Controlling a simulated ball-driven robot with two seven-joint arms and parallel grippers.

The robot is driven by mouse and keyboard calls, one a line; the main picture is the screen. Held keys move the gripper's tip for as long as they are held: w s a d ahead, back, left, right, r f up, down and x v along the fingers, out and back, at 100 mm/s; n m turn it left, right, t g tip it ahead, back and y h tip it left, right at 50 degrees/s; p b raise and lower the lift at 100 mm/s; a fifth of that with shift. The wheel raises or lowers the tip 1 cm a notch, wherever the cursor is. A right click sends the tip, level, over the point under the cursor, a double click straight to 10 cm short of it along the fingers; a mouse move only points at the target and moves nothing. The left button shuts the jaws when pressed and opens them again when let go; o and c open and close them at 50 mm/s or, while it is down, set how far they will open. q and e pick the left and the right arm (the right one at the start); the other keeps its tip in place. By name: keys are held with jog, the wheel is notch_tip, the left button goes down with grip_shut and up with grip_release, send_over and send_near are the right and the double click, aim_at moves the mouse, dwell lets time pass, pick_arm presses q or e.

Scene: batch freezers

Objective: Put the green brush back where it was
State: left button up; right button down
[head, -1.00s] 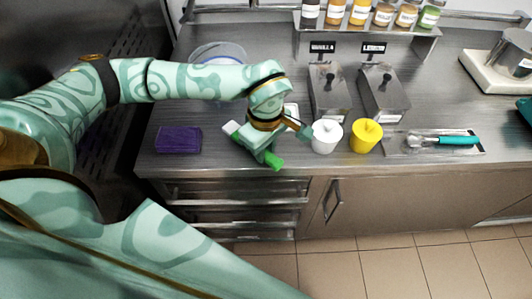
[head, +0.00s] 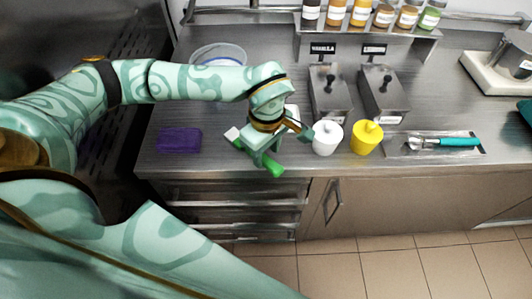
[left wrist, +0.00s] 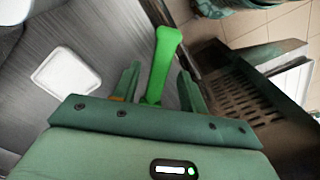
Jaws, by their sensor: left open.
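The green brush (head: 272,165) is at the counter's front edge, its green handle toward the front right and its white head (head: 232,134) toward the back left. It seems to lie on the counter, though its middle is hidden under my left gripper (head: 262,155). In the left wrist view the green handle (left wrist: 164,50) runs between the two spread fingers of the gripper (left wrist: 160,85), with gaps on both sides. The gripper is open around the handle. My right gripper is not in view.
A purple block (head: 178,140) lies left of the brush. A white cup (head: 327,138) and a yellow cup (head: 366,138) stand close on the right. A metal tray (head: 398,150) holds a teal-handled scoop (head: 455,141). A white square item (left wrist: 66,82) lies behind the gripper.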

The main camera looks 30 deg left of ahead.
pick_arm(q)
notch_tip(320, 180, up, 10)
jog(key=p, duration=0.1)
jog(key=shift+p, duration=0.3)
jog(key=shift+s+d, duration=0.1)
jog(key=shift+d, duration=0.05)
